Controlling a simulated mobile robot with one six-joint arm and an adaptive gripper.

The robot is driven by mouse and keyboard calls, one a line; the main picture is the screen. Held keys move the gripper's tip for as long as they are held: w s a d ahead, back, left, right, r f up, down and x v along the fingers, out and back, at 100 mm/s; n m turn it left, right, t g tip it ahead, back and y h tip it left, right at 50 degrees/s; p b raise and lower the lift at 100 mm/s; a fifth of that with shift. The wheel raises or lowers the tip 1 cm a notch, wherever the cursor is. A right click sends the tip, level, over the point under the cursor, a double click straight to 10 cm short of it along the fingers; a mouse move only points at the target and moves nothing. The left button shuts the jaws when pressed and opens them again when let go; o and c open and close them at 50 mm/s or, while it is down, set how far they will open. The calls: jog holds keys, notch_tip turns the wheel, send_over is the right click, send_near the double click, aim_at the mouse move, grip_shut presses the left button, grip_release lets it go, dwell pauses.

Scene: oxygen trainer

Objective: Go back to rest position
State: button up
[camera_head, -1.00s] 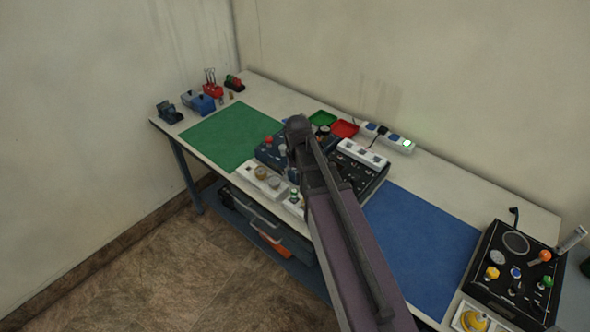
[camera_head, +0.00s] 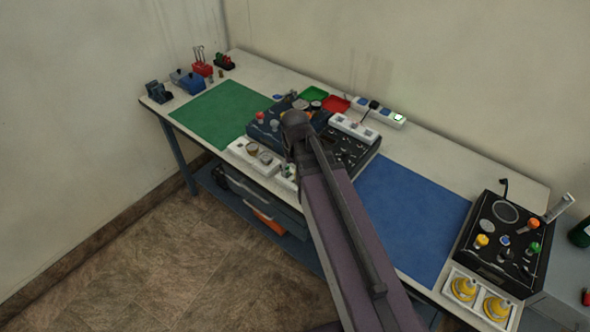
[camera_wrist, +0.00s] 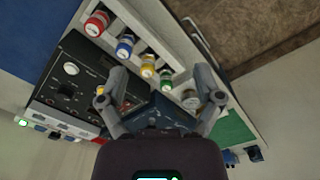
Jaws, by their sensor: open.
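My gripper (camera_wrist: 160,100) shows in the wrist view with its two fingers spread apart and nothing between them. It hangs over the middle of the workbench, above a dark panel box (camera_wrist: 75,85) and a row of coloured knobs or caps. In the head view my arm reaches across the bench and hides part of the dark trainer box (camera_head: 350,155); the fingers themselves are hidden there.
The bench carries a green mat (camera_head: 210,112), a blue mat (camera_head: 410,215), a red tray (camera_head: 336,104) and a power strip (camera_head: 385,113). A black control box (camera_head: 500,245) and a white tray with yellow pieces (camera_head: 480,300) stand at right. Walls close in behind and left.

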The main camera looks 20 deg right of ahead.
jog(key=shift+s, duration=0.15)
jog(key=shift+n, duration=0.3)
jog(key=s, duration=0.4)
jog(key=shift+s+f+b, duration=0.25)
jog(key=shift+f+b, duration=0.1)
